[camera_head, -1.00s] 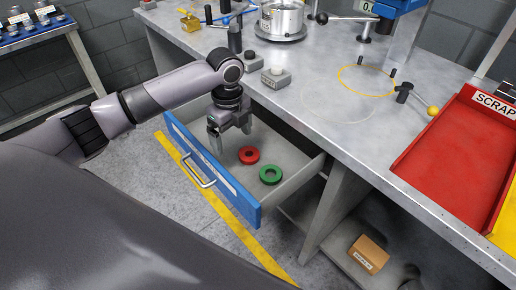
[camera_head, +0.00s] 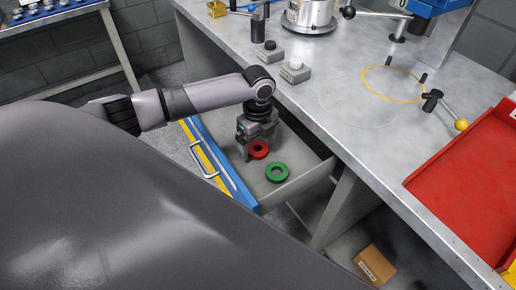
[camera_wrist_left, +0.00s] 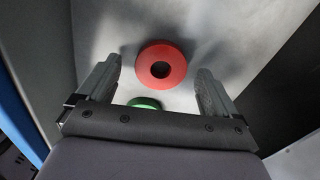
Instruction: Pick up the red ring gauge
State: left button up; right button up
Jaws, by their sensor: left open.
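The red ring gauge (camera_head: 258,149) lies flat in the open drawer (camera_head: 296,186). The green ring gauge (camera_head: 277,172) lies beside it, nearer the drawer's right side. My left gripper (camera_head: 249,148) points down into the drawer at the red ring, and hides a little of it. In the left wrist view, the red ring (camera_wrist_left: 161,67) shows ahead, between the lines of the two open fingers (camera_wrist_left: 158,82), with nothing between the fingertips. The green ring (camera_wrist_left: 145,103) is partly hidden behind the gripper body in that view. My right gripper is not in view.
The drawer's blue front with its handle (camera_head: 204,160) and its side walls border the rings closely. The metal workbench (camera_head: 340,115) stands above, with a black-topped and a white-topped block near its edge. A red tray (camera_head: 470,185) is at right.

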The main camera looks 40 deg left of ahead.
pick_arm(q)
jog(key=shift+f, duration=0.4)
jog(key=c, duration=1.2)
jog(key=shift+r, duration=0.1)
jog(key=shift+c, duration=0.4)
jog(key=shift+w, duration=0.1)
